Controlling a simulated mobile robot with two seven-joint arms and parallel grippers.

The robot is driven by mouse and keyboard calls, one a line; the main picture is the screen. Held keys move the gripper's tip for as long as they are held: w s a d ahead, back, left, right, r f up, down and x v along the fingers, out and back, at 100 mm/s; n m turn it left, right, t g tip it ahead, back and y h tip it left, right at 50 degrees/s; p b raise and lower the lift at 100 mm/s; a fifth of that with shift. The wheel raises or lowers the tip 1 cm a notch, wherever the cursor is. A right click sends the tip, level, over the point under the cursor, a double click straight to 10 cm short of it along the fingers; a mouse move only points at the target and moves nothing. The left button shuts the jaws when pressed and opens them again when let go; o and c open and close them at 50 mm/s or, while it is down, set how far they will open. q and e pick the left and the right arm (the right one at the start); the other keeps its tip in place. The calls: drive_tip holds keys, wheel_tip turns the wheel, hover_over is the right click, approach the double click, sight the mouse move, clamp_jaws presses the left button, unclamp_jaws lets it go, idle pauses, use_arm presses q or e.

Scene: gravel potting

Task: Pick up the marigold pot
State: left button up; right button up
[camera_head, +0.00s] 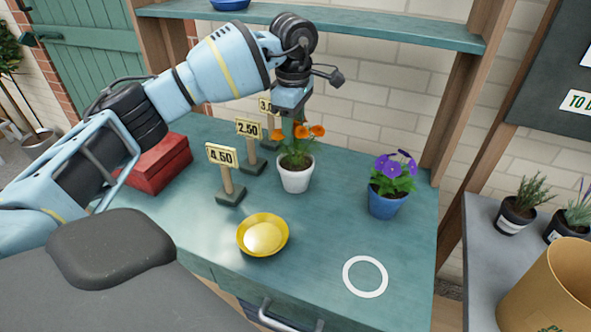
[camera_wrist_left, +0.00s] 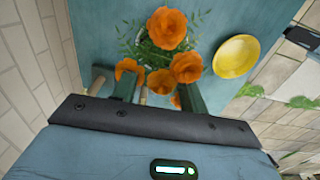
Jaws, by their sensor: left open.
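The marigold pot (camera_head: 296,179) is a white pot with orange flowers and green leaves, upright on the teal bench. My left gripper (camera_head: 291,117) points down right at the flowers, above the pot. In the left wrist view, the orange marigold flowers (camera_wrist_left: 166,28) fill the space beyond and around the fingers of my open left gripper (camera_wrist_left: 158,92). The white pot is hidden there under the blooms. I cannot tell whether the fingers touch the flowers. My right gripper is not in view.
Price signs (camera_head: 221,155) stand left of the pot, close to it. A yellow saucer (camera_head: 262,236) lies in front, and a blue pot with purple flowers (camera_head: 386,203) stands to the right. A white ring (camera_head: 347,277) marks the front right, with clear bench around it. A shelf (camera_head: 400,30) runs above.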

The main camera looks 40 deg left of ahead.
sight(296, 144)
use_arm(q)
drive_tip(key=shift+d+f, duration=0.15)
drive_tip(key=shift+f, duration=1)
drive_tip(key=shift+d+f, duration=0.15)
drive_tip(key=shift+f, duration=1)
clamp_jaws()
